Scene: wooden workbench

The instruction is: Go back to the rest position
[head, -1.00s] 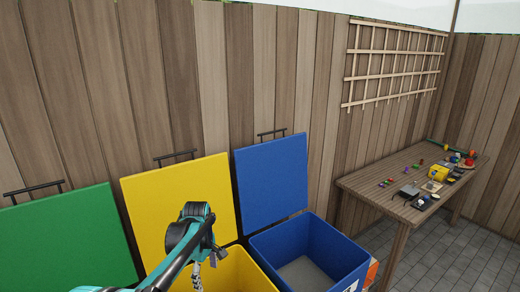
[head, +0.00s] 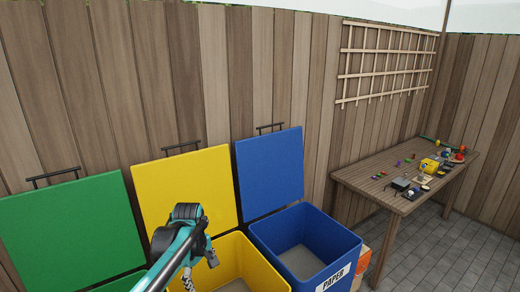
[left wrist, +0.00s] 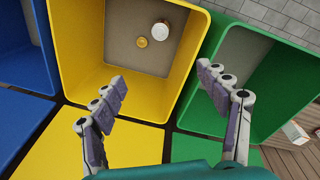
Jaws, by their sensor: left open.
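My left arm reaches in from the bottom of the head view, over the yellow bin (head: 262,262). My left gripper (left wrist: 165,90) is open, its two fingers spread wide with nothing between them, above the yellow bin's opening in the left wrist view. On the grey floor of that bin lie a small round yellow item (left wrist: 142,42) and a pale cylindrical can-like item (left wrist: 161,30). In the head view the left gripper (head: 190,282) shows only in part, at the bottom edge. My right gripper is in neither view.
A blue bin (head: 330,240) labelled PAPER stands right of the yellow one, and a green bin (left wrist: 270,75) on its other side. Their lids stand open against the wooden wall. A workbench (head: 365,178) with several small items stands at the right, with paved floor before it.

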